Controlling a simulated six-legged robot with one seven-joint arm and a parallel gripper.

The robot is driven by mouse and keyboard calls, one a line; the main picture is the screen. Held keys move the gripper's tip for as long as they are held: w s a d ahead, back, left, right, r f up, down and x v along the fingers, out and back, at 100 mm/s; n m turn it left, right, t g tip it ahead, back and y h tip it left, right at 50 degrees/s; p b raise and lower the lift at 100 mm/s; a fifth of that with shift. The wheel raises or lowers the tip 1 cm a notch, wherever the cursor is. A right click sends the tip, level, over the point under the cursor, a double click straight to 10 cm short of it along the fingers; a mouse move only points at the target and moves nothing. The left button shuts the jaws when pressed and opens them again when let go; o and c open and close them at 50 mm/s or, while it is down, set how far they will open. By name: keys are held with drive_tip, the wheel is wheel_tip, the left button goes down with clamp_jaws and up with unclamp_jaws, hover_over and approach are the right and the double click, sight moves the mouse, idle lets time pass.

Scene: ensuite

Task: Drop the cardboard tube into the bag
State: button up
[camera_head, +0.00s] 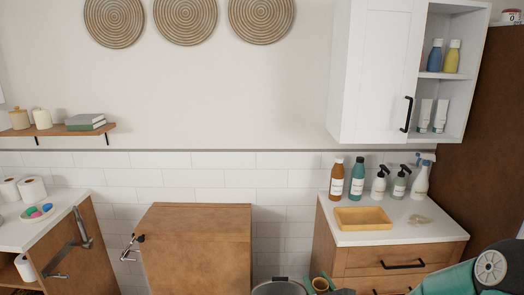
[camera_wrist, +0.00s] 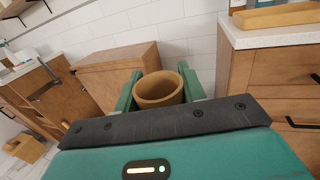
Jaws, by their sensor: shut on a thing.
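The cardboard tube (camera_wrist: 160,90) is a short brown open cylinder, held between the two green fingers of my gripper (camera_wrist: 160,88) in the wrist view. My gripper is shut on it, and its open end faces the wrist camera. In the head view the tube (camera_head: 321,284) and my gripper (camera_head: 322,287) show at the bottom edge, partly cut off. Just left of them is a round grey-rimmed container (camera_head: 278,288), mostly out of frame; I cannot tell whether it is the bag. No bag is clearly seen in the wrist view.
A wooden cabinet (camera_head: 197,225) stands against the tiled wall. A white-topped drawer unit (camera_head: 385,238) at right carries bottles and a yellow tray (camera_head: 362,218). A counter (camera_head: 50,228) at left holds paper rolls. Wall cabinet (camera_head: 375,80) hangs above right.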

wheel_tip(320, 180, down, 15)
drive_tip(key=m+h, duration=0.3)
drive_tip(key=h, duration=0.1)
drive_tip(key=shift+s+f+h, duration=0.15)
drive_tip(key=shift+s+h, duration=0.05)
drive_tip(key=shift+h, duration=0.2)
